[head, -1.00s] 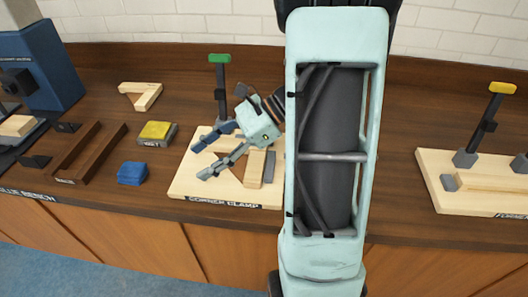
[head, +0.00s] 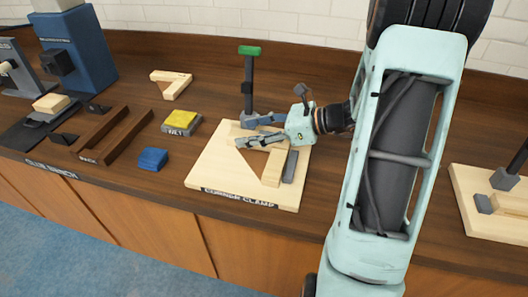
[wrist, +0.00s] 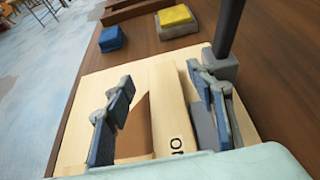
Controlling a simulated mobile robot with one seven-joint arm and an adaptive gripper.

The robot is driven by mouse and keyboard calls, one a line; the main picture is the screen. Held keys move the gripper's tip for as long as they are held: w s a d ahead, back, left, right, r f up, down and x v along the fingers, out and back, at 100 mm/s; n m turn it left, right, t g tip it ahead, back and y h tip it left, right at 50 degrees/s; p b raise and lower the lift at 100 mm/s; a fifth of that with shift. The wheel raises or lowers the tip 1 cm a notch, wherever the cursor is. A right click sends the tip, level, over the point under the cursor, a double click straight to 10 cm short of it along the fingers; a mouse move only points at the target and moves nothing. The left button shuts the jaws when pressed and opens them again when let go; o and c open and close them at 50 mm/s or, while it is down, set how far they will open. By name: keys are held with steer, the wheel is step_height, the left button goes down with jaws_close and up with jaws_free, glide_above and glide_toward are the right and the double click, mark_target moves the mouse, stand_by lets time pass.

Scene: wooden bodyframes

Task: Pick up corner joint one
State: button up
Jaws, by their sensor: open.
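A light wood piece with a dark mark, apparently corner joint one (wrist: 172,110), lies on the corner clamp board. In the head view its near arm (head: 272,168) shows beside a grey block; my gripper covers its far part. The light wood clamp board (head: 215,175) carries a dark post with a green handle (head: 249,50). My gripper (head: 247,131) is open, above the far part of the board near the post. In the wrist view my gripper (wrist: 160,80) has a finger to each side of the piece. Contact cannot be told.
A V-shaped wood piece (head: 171,83) lies behind left. A blue block (head: 153,159), a yellow-topped block (head: 181,122) and a brown rack (head: 112,140) are left of the board. Another clamp board (head: 470,210) is at the right. The post stands close to my fingers.

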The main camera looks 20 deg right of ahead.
mark_target(232, 134)
steer(key=x, duration=0.4)
steer(key=shift+w+f, duration=0.1)
steer(key=shift+f, duration=0.1)
jaws_close()
steer(key=shift+r, duration=0.15)
